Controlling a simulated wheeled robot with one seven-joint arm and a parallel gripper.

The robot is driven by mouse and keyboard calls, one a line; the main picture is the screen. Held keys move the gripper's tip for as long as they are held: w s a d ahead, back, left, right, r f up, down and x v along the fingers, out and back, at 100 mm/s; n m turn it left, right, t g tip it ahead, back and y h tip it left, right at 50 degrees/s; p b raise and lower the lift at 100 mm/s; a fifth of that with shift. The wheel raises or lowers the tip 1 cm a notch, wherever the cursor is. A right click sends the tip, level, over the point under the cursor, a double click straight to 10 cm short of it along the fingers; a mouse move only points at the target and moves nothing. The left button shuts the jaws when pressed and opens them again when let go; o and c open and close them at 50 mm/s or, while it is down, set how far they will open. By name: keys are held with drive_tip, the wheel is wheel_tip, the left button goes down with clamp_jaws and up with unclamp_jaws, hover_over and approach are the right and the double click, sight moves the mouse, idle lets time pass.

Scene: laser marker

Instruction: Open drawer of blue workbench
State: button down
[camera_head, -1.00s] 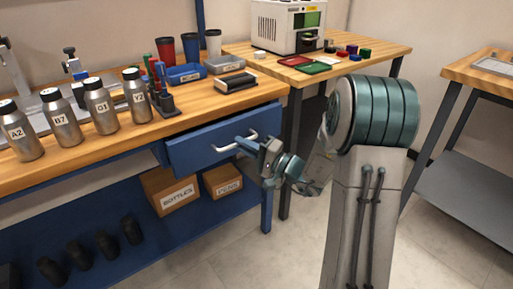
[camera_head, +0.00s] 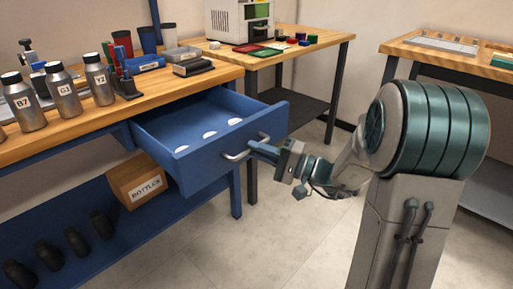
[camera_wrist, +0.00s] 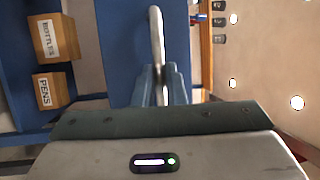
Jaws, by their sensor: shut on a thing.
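The blue workbench (camera_head: 75,222) stands at the left in the head view, with a wooden top. Its blue drawer (camera_head: 205,172) is pulled out, and several white round items lie inside. The drawer front carries a metal bar handle (camera_head: 237,155), which also shows upright in the wrist view (camera_wrist: 156,40). My gripper (camera_head: 262,149) is at the right part of the handle, in front of the drawer. In the wrist view my gripper's fingers (camera_wrist: 161,86) are shut around the handle bar.
Labelled metal bottles (camera_head: 61,92) and a pen holder stand on the bench top. A second wooden table (camera_head: 285,57) stands behind the drawer. The floor (camera_head: 270,225) in front is clear.

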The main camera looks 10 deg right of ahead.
drive_tip(key=shift+s+d, duration=0.15)
drive_tip(key=shift+s, duration=0.1)
drive_tip(key=c, duration=1.5)
unclamp_jaws()
drive_tip(key=p+v, duration=0.2)
drive_tip(key=v, duration=1.2)
drive_tip(key=shift+p, duration=0.4)
drive_tip(key=shift+r, duration=0.1)
